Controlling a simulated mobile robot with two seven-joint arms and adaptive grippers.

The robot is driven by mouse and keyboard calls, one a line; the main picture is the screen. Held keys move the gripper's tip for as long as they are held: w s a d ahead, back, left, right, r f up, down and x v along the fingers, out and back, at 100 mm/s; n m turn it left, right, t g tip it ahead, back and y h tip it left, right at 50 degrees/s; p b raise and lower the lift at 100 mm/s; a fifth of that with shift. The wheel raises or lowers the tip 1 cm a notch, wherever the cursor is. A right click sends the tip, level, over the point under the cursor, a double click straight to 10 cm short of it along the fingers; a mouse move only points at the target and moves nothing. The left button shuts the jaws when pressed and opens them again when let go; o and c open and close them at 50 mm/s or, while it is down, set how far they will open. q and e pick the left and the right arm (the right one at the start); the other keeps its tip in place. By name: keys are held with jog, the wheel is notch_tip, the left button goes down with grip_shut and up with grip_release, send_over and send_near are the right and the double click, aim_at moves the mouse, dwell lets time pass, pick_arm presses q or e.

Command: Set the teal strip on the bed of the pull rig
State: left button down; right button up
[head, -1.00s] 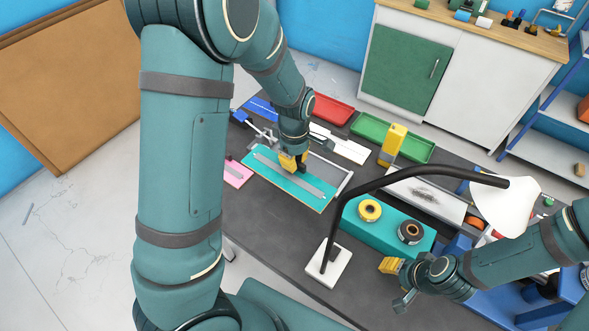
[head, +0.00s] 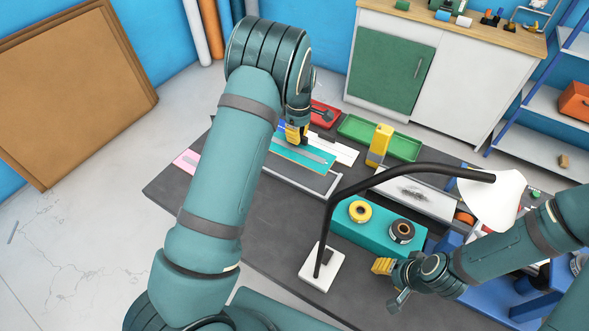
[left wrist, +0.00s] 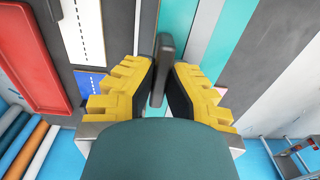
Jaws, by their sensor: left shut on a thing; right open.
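The teal strip (head: 313,164), with a pale grey band along it, lies across the pull rig (head: 323,196) in the head view. My left arm hides its left part. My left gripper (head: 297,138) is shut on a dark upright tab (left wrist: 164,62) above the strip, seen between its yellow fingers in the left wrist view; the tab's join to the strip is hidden. The strip (left wrist: 233,42) runs below the fingers there. I cannot tell whether it touches the bed. My right gripper (head: 386,281) is open and empty near the table's front edge.
A black-armed lamp (head: 330,262) stands in front, its arm arching right. A teal block (head: 378,228) carries two tape rolls. A yellow upright object (head: 379,145), a green tray (head: 352,128) and a red tray (head: 323,108) stand behind. Bare table lies front left.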

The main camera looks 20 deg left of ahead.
pick_arm(q)
jog(key=f, duration=0.3)
jog(key=w+f, duration=0.1)
jog(key=f, duration=0.6)
jog(key=shift+w+d+f, duration=0.15)
jog(key=shift+w+f, duration=0.1)
jog(key=shift+f, duration=0.1)
jog(key=shift+f, duration=0.15)
jog(key=c, duration=1.1)
grip_release()
jog(key=shift+c, duration=0.2)
notch_tip(320, 180, up, 12)
jog(key=shift+w+r, duration=0.15)
jog(key=shift+r, duration=0.05)
